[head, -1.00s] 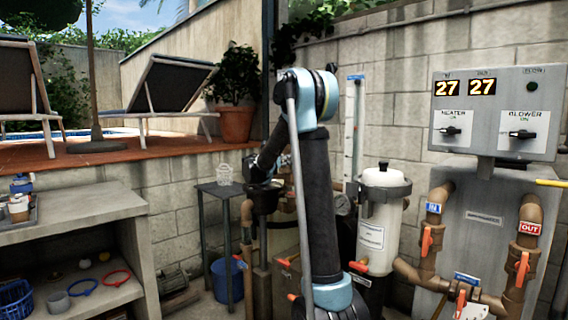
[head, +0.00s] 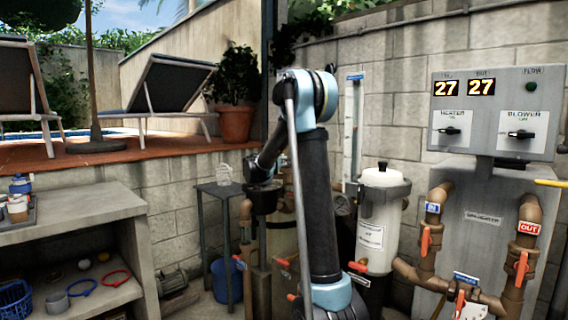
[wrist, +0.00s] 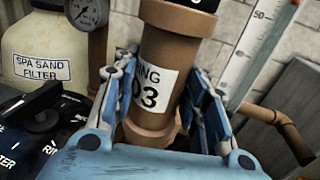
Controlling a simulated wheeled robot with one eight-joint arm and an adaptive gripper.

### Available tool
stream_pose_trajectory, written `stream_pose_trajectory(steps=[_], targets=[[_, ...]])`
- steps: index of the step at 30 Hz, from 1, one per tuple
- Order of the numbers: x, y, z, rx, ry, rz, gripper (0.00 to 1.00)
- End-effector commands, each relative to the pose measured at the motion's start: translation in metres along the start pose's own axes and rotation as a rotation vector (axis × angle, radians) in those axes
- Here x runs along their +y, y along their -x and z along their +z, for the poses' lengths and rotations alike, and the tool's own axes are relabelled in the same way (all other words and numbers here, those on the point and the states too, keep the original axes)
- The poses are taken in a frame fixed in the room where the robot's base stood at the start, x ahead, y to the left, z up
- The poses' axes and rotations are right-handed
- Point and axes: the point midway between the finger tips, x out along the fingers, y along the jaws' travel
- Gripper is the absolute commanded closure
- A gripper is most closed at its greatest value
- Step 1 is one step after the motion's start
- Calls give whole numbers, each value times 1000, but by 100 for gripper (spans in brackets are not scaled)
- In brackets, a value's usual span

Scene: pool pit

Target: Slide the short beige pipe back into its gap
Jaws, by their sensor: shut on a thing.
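A short brown-beige pipe (wrist: 178,52) with a white label reading "ING" and "03" stands in the middle of the wrist view. It has a wider collar at its lower end and a black fitting (wrist: 188,16) at its upper end. My gripper (wrist: 165,80) has its blue fingers on both sides of the pipe, shut on it. In the head view my arm's far end reaches down behind the front link, so the pipe in my grip cannot be made out there. The gap is not clearly visible in either view.
A spa sand filter (wrist: 38,50) and a pressure gauge (wrist: 88,12) are close on the left in the wrist view. A flow tube (wrist: 262,40) is on the right. A white filter housing (head: 380,225) and a heater (head: 485,235) with pipes stand right of my arm.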

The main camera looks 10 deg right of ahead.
Motion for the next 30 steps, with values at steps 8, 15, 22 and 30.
stream_pose_trajectory(steps=[8,15,22,30], targets=[[-2,-6,0,0,0,-1,81],[-3,-11,0,0,0,-2,81],[-4,-15,0,0,0,-1,81],[-4,-20,0,0,0,-1,81]])
